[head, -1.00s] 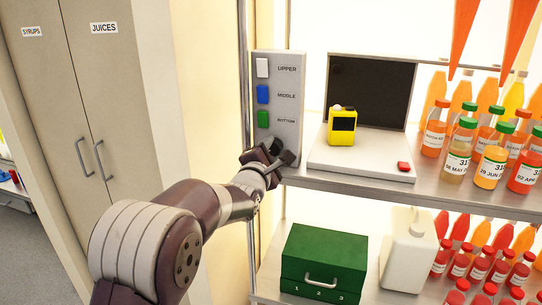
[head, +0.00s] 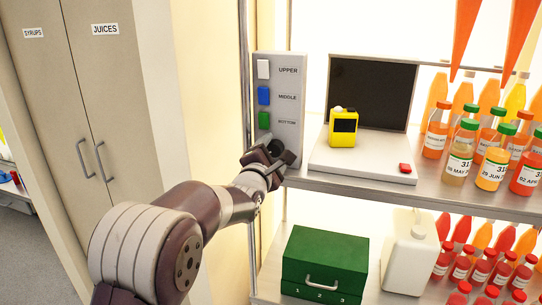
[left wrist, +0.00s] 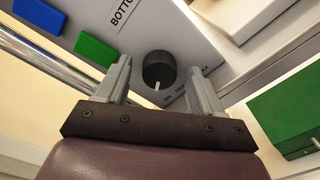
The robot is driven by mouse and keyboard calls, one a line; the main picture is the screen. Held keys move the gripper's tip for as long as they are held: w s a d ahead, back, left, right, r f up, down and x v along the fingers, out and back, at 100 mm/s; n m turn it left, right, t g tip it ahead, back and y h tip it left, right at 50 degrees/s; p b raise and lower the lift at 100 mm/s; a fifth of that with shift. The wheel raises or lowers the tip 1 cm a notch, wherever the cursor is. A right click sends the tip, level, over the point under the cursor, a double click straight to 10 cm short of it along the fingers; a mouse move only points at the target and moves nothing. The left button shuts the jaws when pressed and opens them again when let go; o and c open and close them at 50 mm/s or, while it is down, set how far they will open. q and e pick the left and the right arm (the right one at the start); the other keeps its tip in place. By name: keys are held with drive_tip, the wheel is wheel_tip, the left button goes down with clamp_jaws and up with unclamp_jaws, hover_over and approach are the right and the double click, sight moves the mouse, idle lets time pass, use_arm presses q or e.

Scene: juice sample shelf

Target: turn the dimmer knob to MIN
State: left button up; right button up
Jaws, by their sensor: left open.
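The dimmer knob (left wrist: 158,70) is a dark round knob with a pale pointer mark, low on the grey control panel (head: 287,88), below the green BOTTOM switch (head: 264,119). In the left wrist view the knob lies just beyond and between the two fingertips of my left gripper (left wrist: 163,75), which is open. The pale mark points toward the bottom of that view. I cannot tell whether the fingers touch the knob. In the head view the left gripper (head: 275,153) covers most of the knob. The MIN label is not readable. My right gripper is not in view.
The panel also has a white switch (head: 264,69) and a blue switch (head: 264,95). A white device with a yellow meter (head: 343,128) stands on the shelf to the right. Bottles fill the shelf's right side. A green box (head: 323,265) sits on the lower shelf.

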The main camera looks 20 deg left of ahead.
use_arm(q)
drive_tip(key=s+b, duration=0.2)
drive_tip(key=s, duration=1)
drive_tip(key=shift+s+a+b, duration=0.2)
drive_tip(key=shift+s+b, duration=0.05)
drive_tip(key=shift+b, duration=0.15)
drive_tip(key=s+f+m+g+p, duration=0.1)
drive_tip(key=s+f+m+g, duration=0.3)
drive_tip(key=f+m, duration=0.4)
drive_tip(key=s+f+m+g, duration=0.4)
drive_tip(key=f+m+g, duration=0.1)
drive_tip(key=f+m, duration=0.25)
drive_tip(key=s+f+m+g+p, duration=0.2)
drive_tip(key=s+f+m+g, duration=0.1)
drive_tip(key=s, duration=0.4)
drive_tip(key=s+f+m+g+p, duration=0.2)
drive_tip(key=s+f+m+g, duration=0.2)
drive_tip(key=s, duration=0.3)
drive_tip(key=shift+s+d+f+m+g+y, duration=0.15)
drive_tip(key=shift+d+f+m+g+y, duration=0.2)
drive_tip(key=shift+m, duration=0.4)
